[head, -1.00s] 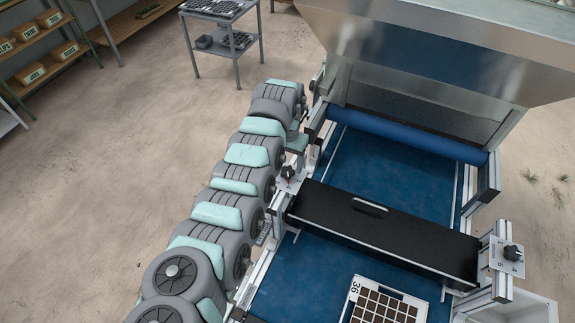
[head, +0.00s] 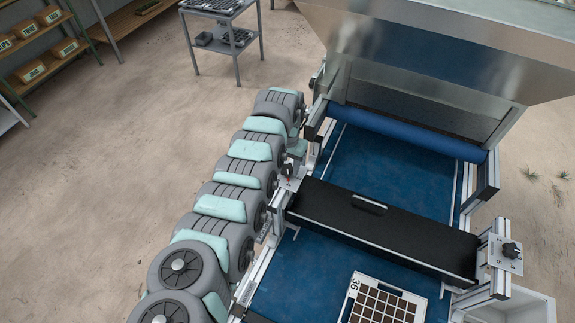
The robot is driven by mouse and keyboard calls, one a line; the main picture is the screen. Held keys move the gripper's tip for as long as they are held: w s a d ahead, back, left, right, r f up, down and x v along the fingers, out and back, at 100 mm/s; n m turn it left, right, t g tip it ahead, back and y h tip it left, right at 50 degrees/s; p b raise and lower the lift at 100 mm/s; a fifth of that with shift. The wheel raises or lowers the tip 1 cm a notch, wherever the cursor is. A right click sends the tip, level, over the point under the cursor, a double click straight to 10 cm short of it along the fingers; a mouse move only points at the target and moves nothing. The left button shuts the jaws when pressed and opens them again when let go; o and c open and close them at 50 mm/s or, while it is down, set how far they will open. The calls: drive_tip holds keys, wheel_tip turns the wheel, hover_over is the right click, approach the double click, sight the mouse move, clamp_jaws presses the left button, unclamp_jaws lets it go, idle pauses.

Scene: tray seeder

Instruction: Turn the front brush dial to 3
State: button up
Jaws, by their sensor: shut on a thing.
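The brush housing, a long black box with a handle slot (head: 395,235), spans the blue belt. A black dial knob (head: 287,170) sits on a light plate at its left end, with a small red mark below it. A second black dial (head: 511,250) sits on a numbered plate at the right end; nothing touches it. My gripper (head: 291,160) is at the left dial, shut on it, mostly hidden behind my arm's wrist. The fingers are too small to make out. The left dial's numbers and pointer setting cannot be read.
A seed tray marked 36 (head: 385,302) lies on the belt in front of the housing. A metal hopper (head: 430,60) and blue roller (head: 405,132) stand behind. A grey cart (head: 222,38) and shelves (head: 38,45) stand at the back left. The floor between is clear.

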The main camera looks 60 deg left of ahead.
drive_tip(key=c, duration=0.8)
drive_tip(key=shift+o, duration=0.2)
drive_tip(key=shift+n, duration=0.3)
drive_tip(key=shift+w+n, duration=0.1)
drive_tip(key=shift+n, duration=0.8)
drive_tip(key=n+b, duration=0.2)
drive_tip(key=shift+f+n, duration=0.15)
drive_tip(key=shift+n, duration=0.25)
drive_tip(key=n+b, duration=0.3)
drive_tip(key=n, duration=0.1)
drive_tip(key=shift+b, duration=0.3)
drive_tip(key=shift+n+b, duration=0.8)
drive_tip(key=shift+n, duration=0.4)
